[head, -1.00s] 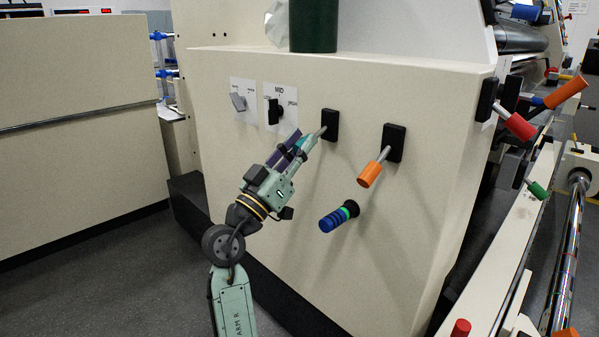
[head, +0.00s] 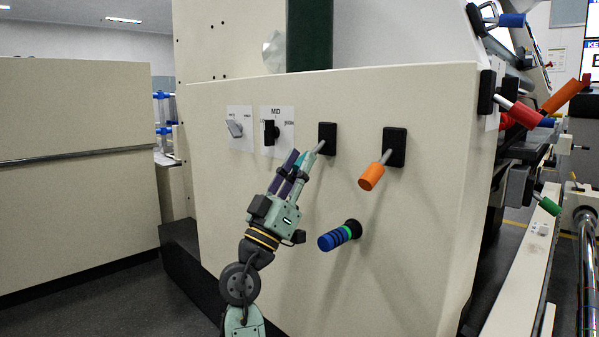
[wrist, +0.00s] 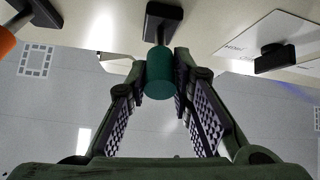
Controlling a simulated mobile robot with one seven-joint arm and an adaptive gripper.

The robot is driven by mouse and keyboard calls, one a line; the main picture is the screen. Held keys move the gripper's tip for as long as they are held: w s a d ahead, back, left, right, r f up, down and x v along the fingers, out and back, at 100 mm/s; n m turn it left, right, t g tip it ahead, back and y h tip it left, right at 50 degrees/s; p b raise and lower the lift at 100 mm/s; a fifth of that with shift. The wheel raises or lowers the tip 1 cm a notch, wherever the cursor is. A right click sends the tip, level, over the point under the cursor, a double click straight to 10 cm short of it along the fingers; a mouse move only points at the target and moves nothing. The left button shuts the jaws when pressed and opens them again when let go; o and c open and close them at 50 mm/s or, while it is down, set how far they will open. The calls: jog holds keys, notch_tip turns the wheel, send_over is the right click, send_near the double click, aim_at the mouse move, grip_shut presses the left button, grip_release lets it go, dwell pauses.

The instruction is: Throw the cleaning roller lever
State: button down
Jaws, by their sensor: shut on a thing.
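A lever with a teal handle (wrist: 160,77) and a black mounting plate (head: 327,136) sits on the cream machine panel. My gripper (head: 306,160) is shut on this handle, with a finger on each side, as the wrist view shows (wrist: 160,95). The lever's short metal shaft runs from the plate down and left to my fingers. In the head view most of the handle is hidden by the fingers. No label naming the lever can be read.
An orange-handled lever (head: 372,176) is just right of my gripper. A blue knob (head: 340,236) sticks out below it. A black selector switch (head: 270,132) and a grey switch (head: 234,128) are on the left. Red (head: 519,113) and green (head: 550,205) handles stand at the right.

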aim_at(300, 159)
jog(key=shift+d+f+g, duration=0.15)
jog(key=shift+d+g, duration=0.05)
jog(key=shift+g, duration=0.1)
jog(key=c, duration=1.4)
grip_release()
jog(key=shift+a, duration=0.1)
notch_tip(300, 159, up, 10)
jog(key=shift+r, duration=0.1)
